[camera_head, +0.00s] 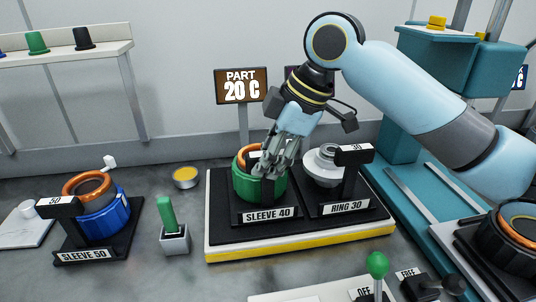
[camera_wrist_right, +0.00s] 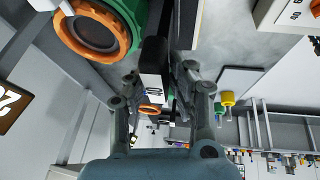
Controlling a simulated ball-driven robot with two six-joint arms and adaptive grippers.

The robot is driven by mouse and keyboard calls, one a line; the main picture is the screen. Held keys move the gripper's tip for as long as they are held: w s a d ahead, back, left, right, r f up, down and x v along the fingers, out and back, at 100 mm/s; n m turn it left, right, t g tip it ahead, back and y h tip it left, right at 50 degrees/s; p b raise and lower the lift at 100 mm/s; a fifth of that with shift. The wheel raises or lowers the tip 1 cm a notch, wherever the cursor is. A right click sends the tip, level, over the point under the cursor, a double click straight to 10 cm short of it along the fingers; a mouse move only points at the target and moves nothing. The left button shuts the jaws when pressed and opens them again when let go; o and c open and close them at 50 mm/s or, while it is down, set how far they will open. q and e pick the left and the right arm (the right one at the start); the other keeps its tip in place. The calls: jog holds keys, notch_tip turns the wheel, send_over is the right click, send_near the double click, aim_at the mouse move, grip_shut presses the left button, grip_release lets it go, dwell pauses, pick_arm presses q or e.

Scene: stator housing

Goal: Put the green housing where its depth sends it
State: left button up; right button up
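The green housing (camera_head: 272,187) stands upright on the black stand labelled SLEEVE 40 (camera_head: 270,214), with an orange ring in its top. In the right wrist view the housing (camera_wrist_right: 132,12) is at the upper left, with its orange ring and dark inside showing. My right gripper (camera_head: 268,168) points down at the near right side of the housing and hides part of it. In the right wrist view its fingers (camera_wrist_right: 160,78) are apart, with a black gauge piece with a white number label (camera_wrist_right: 152,88) between them. Whether they touch it is unclear. My left gripper is out of view.
A sign (camera_head: 241,86) reads PART 20 C. A grey-white part (camera_head: 322,165) stands on RING 30, right of the housing. A blue housing (camera_head: 103,222) stands on SLEEVE 50 at left. A green-handled tool (camera_head: 166,214) stands between. A green-knobbed lever (camera_head: 377,265) is in front.

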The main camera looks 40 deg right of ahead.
jog(key=o, duration=0.4)
jog(key=shift+p+v, duration=1.15)
jog(key=shift+v, duration=4.95)
jog(key=shift+a, duration=0.1)
